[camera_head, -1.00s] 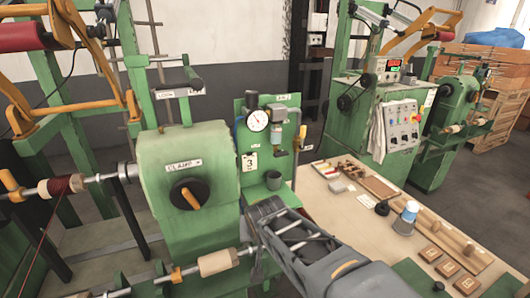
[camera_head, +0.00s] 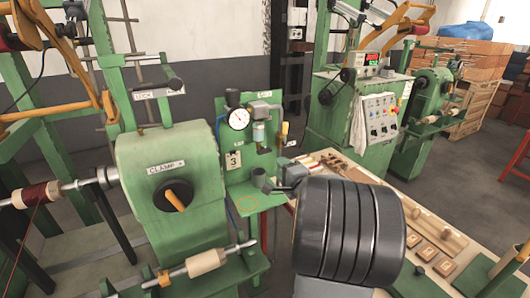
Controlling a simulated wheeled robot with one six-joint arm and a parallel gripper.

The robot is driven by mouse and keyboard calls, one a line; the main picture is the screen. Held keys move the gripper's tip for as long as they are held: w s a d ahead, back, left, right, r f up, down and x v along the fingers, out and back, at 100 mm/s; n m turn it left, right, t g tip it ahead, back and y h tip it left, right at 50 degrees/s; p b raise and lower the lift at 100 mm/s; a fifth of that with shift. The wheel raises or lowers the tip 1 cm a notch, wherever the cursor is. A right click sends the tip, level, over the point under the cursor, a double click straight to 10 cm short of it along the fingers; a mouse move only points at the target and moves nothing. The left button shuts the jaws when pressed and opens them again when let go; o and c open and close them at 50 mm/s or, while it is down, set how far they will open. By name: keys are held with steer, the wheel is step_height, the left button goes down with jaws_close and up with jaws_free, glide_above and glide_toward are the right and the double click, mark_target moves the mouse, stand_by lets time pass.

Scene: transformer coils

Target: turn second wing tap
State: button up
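The green panel (camera_head: 229,169) carries a round white gauge (camera_head: 238,119), a grey fitting (camera_head: 262,109) with a clear bluish bowl below it, and a yellow handle (camera_head: 283,133) at its right edge. I cannot tell which part is the second wing tap.
The green machine (camera_head: 165,150) at left has a CLAMP knob (camera_head: 176,195) with an orange handle. A workbench (camera_head: 446,205) with wooden blocks lies to the right. A green control cabinet (camera_head: 330,128) stands behind.

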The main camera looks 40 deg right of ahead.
mark_target(266, 153)
steer(key=w, duration=0.4)
steer(key=w+d, duration=0.1)
steer(key=w, duration=0.2)
steer(key=w+p, duration=0.1)
steer(key=w, duration=0.3)
steer(key=shift+w+d, duration=0.25)
steer(key=shift+w, duration=0.1)
steer(key=shift+c, duration=0.2)
jaws_close()
